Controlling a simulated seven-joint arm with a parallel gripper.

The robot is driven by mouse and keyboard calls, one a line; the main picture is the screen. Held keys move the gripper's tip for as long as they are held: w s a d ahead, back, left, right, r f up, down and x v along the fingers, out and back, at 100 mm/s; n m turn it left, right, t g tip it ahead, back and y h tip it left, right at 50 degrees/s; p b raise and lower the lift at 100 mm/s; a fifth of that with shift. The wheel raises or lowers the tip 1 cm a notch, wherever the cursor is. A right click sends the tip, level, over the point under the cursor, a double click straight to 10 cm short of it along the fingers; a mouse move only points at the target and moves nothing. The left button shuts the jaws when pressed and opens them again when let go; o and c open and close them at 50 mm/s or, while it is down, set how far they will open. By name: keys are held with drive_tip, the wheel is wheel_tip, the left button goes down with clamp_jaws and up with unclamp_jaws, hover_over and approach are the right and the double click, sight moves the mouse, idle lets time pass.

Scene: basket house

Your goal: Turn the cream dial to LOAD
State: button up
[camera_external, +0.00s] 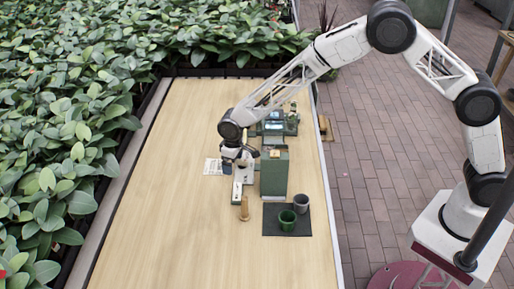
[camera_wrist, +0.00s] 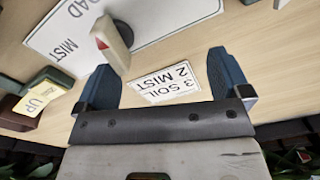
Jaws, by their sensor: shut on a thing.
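The cream dial (camera_wrist: 114,46), a bar-shaped knob with a red triangle at one end, stands on a white label plate (camera_wrist: 70,32) in the wrist view. The plate shows upside-down words, "MIST" and a partly cut-off word ending in "OAD". My gripper (camera_wrist: 163,72) has its two blue fingers at the dial.
A card reading "3 SOIL 2 MIST" (camera_wrist: 168,83) lies by the fingers. A green box (camera_external: 274,175) stands close right of my gripper. A wooden peg (camera_external: 244,210), a green cup (camera_external: 287,221) and a grey cup (camera_external: 300,204) stand nearer the front. The table's left side is clear.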

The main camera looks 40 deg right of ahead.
sight(242, 160)
drive_tip(key=shift+n+g+h, duration=0.3)
drive_tip(key=shift+n, duration=0.3)
drive_tip(key=d, duration=0.2)
drive_tip(key=d+f, duration=0.1)
drive_tip(key=d, duration=0.2)
drive_tip(key=shift+s+d, duration=0.2)
drive_tip(key=shift+d, duration=0.1)
drive_tip(key=c, duration=0.4)
drive_tip(key=shift+f+n, duration=0.1)
drive_tip(key=shift+n, duration=0.3)
drive_tip(key=c, duration=0.7)
drive_tip(key=shift+a+n, duration=0.2)
drive_tip(key=shift+n, duration=0.1)
drive_tip(key=shift+c, duration=1.2)
drive_tip(key=shift+w+a+r+n, duration=0.1)
drive_tip(key=shift+a+r+n, duration=0.15)
drive_tip(key=shift+n, duration=0.25)
drive_tip(key=o, duration=1.4)
drive_tip(key=shift+a+f, duration=0.1)
drive_tip(key=shift+a, duration=0.05)
drive_tip(key=shift+o, duration=0.2)
drive_tip(key=shift+r, duration=3.5)
